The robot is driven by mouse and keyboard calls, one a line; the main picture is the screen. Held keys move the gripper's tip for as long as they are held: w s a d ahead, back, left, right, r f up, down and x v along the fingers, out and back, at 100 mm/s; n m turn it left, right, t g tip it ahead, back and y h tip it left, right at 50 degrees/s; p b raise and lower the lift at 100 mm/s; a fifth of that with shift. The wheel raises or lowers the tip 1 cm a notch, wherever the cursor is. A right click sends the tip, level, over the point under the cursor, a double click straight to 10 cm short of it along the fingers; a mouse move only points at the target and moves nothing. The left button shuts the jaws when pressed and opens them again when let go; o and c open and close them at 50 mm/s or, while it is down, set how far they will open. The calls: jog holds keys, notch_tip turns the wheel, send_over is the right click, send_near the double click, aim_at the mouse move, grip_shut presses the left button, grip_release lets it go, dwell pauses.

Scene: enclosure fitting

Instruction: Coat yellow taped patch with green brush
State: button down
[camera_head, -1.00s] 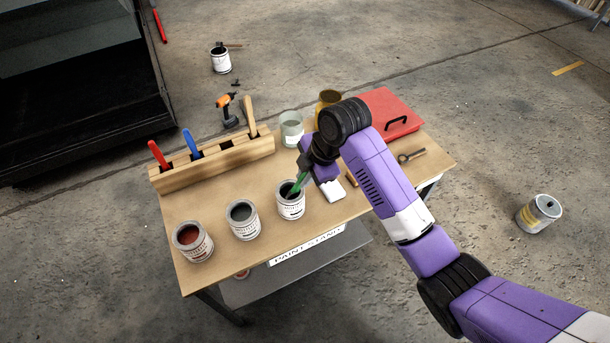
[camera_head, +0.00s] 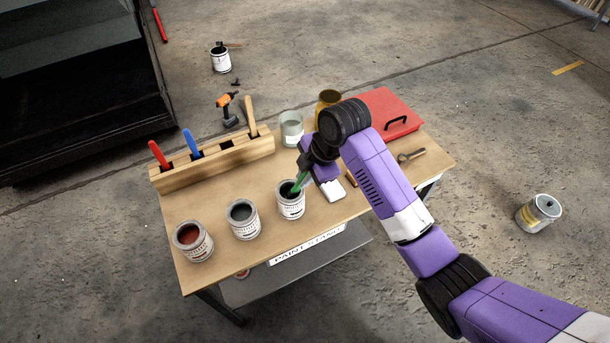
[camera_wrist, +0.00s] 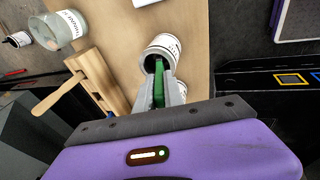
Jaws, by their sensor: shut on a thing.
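My gripper (camera_head: 305,163) is shut on the green brush (camera_head: 298,184) above the paint table. The brush points down into the rightmost of the front paint tins (camera_head: 291,205), and its lower end is hidden inside. In the wrist view the green handle (camera_wrist: 158,88) runs between my gripper's fingers (camera_wrist: 162,92) toward the tin's mouth (camera_wrist: 162,47). A small yellow-outlined patch (camera_wrist: 289,79) shows on a dark strip at the right of the wrist view, beside a blue-outlined one (camera_wrist: 316,76). I cannot make out its surface.
Two more tins, one with red paint (camera_head: 189,238) and one grey (camera_head: 242,218), stand to the left. A wooden rack (camera_head: 215,163) holds red, blue and wooden handles. A glass jar (camera_head: 291,128), an amber jar (camera_head: 328,100) and a red case (camera_head: 385,110) stand behind.

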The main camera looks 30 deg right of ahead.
jog(key=shift+r+p, duration=2.7)
jog(key=shift+r, duration=0.8)
jog(key=shift+s+f, duration=0.1)
